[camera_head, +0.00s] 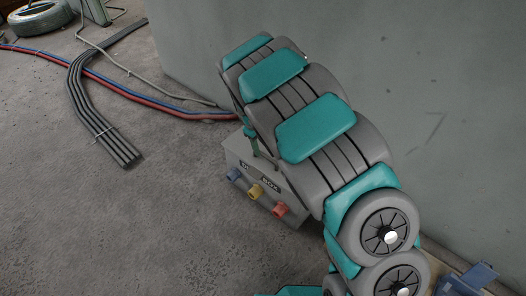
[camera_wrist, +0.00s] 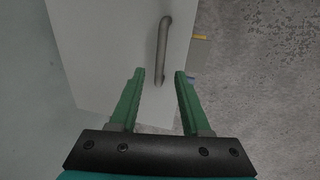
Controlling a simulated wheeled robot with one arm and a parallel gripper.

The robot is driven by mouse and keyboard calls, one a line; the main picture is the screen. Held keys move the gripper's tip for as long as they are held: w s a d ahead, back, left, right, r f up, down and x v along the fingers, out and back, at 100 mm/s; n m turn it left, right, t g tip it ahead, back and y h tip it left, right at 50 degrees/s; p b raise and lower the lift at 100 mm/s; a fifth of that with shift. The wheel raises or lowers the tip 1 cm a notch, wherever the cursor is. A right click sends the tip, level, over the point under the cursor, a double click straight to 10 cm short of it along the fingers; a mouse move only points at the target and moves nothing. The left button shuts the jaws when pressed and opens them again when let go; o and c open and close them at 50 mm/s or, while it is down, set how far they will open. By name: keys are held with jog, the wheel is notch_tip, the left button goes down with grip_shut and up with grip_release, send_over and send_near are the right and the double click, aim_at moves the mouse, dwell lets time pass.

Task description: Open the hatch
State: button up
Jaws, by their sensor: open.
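A grey box (camera_head: 265,190) with a dark label and blue, yellow and red knobs on its front stands on the floor near the wall; my arm covers part of it. In the wrist view its pale flat face (camera_wrist: 105,40) carries a grey bar handle (camera_wrist: 163,45). No hatch seam is clear. My gripper (camera_wrist: 158,74) is open and empty. The handle's lower end appears between its two green fingertips, without clear contact; the depth gap cannot be told. In the head view my arm hides most of the gripper.
A grey wall (camera_head: 430,100) rises close behind the box and arm. Red and blue hoses (camera_head: 150,98) run along the floor to behind the box. A black cable bundle (camera_head: 90,105) and a tyre (camera_head: 40,18) lie left.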

aim_at(264, 154)
jog(key=shift+w+d+f, duration=0.15)
jog(key=shift+f, duration=0.85)
jog(key=shift+w+d+f, duration=0.1)
jog(key=shift+f, duration=0.85)
jog(key=shift+c, duration=0.4)
grip_shut()
